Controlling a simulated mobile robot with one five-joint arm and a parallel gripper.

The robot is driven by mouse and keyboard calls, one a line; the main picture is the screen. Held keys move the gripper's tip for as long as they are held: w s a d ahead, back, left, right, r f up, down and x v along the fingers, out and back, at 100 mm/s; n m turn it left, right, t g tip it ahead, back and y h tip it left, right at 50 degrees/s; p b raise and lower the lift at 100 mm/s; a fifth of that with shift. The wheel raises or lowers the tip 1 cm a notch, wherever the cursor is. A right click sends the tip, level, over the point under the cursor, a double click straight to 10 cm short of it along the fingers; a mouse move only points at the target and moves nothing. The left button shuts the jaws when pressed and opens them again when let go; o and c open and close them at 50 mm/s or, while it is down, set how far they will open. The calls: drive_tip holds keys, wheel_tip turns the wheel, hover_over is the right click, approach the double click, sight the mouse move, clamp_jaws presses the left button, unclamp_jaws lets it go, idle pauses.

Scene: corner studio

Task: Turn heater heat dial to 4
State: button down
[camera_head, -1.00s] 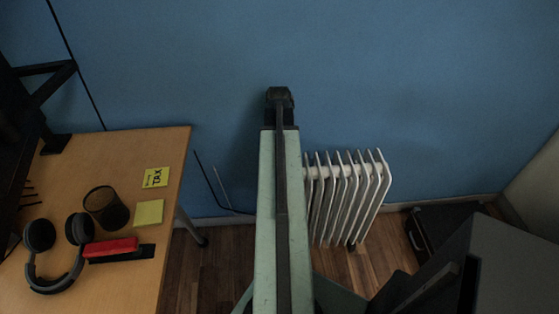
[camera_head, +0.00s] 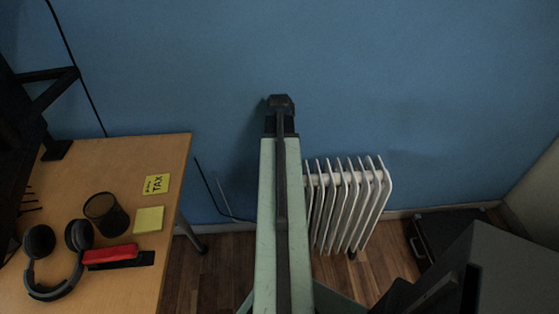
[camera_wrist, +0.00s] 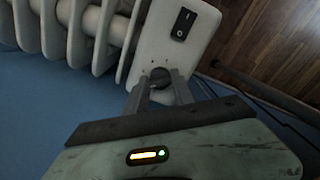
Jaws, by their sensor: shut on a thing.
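The white ribbed heater (camera_head: 345,205) stands on the floor against the blue wall, right of my arm in the head view. Its control panel is hidden behind my arm there. In the wrist view the heater's white end panel (camera_wrist: 178,48) carries a black rocker switch (camera_wrist: 184,24) and a dark round heat dial (camera_wrist: 160,76). My gripper (camera_wrist: 160,84) is shut on the dial, one finger on each side of it. The dial's numbers and its setting cannot be read.
A wooden desk (camera_head: 150,215) stands at the left with headphones (camera_head: 55,262), a mesh cup (camera_head: 106,213), a red stapler-like object (camera_head: 110,254) and yellow notes (camera_head: 149,219). A dark case (camera_head: 445,232) lies on the floor at the right. A thin cable hangs near the wall.

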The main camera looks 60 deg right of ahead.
drive_tip(key=m, duration=0.4)
drive_tip(key=shift+m, duration=0.3)
drive_tip(key=m, duration=0.3)
drive_tip(key=shift+m, duration=0.3)
drive_tip(key=m, duration=0.4)
drive_tip(key=shift+m, duration=2.2)
drive_tip(key=c, duration=1.1)
unclamp_jaws()
drive_tip(key=shift+o, duration=0.2)
drive_tip(key=shift+r, duration=0.15)
